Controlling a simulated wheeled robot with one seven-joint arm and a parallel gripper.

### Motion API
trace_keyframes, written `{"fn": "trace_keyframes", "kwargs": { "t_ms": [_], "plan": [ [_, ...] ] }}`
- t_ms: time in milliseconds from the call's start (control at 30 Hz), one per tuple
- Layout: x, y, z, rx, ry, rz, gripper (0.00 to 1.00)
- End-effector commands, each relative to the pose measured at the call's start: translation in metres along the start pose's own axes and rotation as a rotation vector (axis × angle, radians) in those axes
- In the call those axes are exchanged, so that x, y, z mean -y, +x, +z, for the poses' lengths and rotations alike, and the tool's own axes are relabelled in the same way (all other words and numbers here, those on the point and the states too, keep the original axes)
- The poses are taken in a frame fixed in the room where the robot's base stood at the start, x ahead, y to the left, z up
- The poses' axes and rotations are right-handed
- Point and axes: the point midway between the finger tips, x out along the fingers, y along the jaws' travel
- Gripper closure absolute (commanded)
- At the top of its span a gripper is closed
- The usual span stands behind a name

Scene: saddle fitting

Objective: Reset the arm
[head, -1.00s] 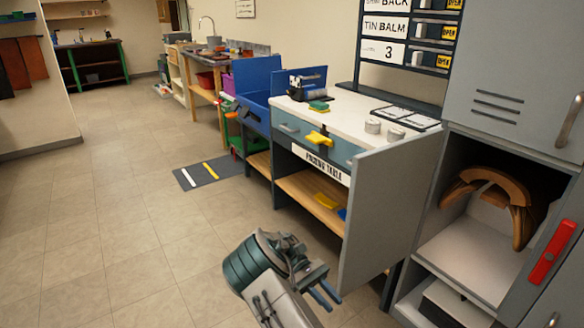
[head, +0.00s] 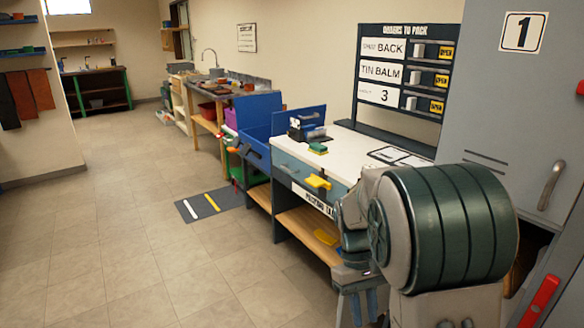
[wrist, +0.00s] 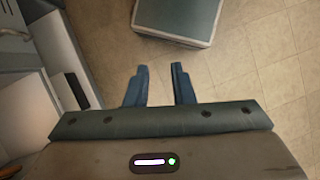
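My gripper (head: 364,306) hangs low at the lower right of the head view, fingers pointing down. In the wrist view its two blue fingers (wrist: 159,86) stand apart with nothing between them, only tiled floor beyond. My arm fills the lower right of the head view and hides part of the packing table and most of the open cabinet compartment.
The packing table (head: 352,143) stands behind my arm, with a yellow clamp-like piece (head: 318,182) at its front. Grey cabinets (head: 500,100) with a handle (head: 552,185) are close on the right. The floor (head: 120,230) at left is clear, with a striped mat (head: 208,204).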

Motion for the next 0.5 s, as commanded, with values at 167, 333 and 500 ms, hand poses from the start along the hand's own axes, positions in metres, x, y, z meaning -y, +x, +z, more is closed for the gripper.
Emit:
{"fn": "trace_keyframes", "kwargs": {
  "t_ms": [167, 333, 500],
  "plan": [
    [0.006, -0.035, 0.046, -0.169, 0.067, -0.026, 0.78],
    [0.014, -0.056, 0.083, -0.323, 0.138, -0.039, 0.78],
    [0.023, -0.074, 0.119, -0.476, 0.213, -0.042, 0.78]
  ]
}}
